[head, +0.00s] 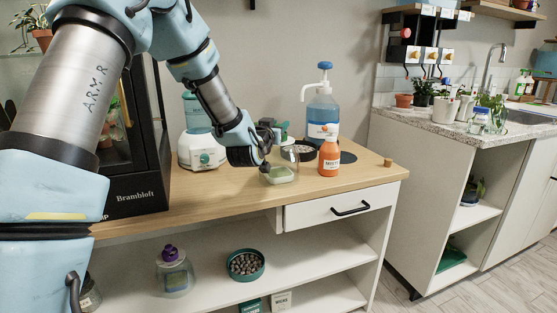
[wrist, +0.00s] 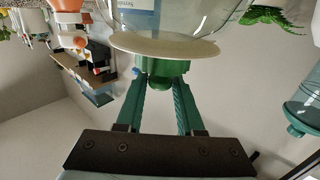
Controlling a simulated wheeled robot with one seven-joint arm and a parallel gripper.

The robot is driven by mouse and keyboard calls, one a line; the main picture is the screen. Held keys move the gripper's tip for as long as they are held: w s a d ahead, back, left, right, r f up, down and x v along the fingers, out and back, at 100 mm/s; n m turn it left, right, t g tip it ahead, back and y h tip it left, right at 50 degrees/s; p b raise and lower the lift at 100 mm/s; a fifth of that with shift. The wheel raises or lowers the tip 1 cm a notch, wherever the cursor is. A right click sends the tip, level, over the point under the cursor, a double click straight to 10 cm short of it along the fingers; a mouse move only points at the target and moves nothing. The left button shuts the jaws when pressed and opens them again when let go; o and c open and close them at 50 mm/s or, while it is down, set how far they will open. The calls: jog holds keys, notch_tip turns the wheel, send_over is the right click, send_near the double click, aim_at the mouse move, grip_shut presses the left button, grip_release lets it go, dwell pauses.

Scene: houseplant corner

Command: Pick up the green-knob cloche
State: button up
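The green-knob cloche (wrist: 190,22) shows in the wrist view as a clear glass dome with a white disc under a green knob (wrist: 157,70); the picture looks upside down. My gripper (wrist: 158,80) has its two green fingers on either side of the knob, and the knob fills the gap with no clear space on either side. I cannot tell there whether the cloche's base touches anything.
An orange bottle (head: 329,157) and a blue pump bottle (head: 322,112) stand close on the right. A white appliance with a teal top (head: 200,150) stands left, beside a black glass cabinet (head: 135,165). The counter's front strip is clear.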

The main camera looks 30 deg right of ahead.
grip_shut()
dwell(0.8)
jog(key=shift+r, duration=0.15)
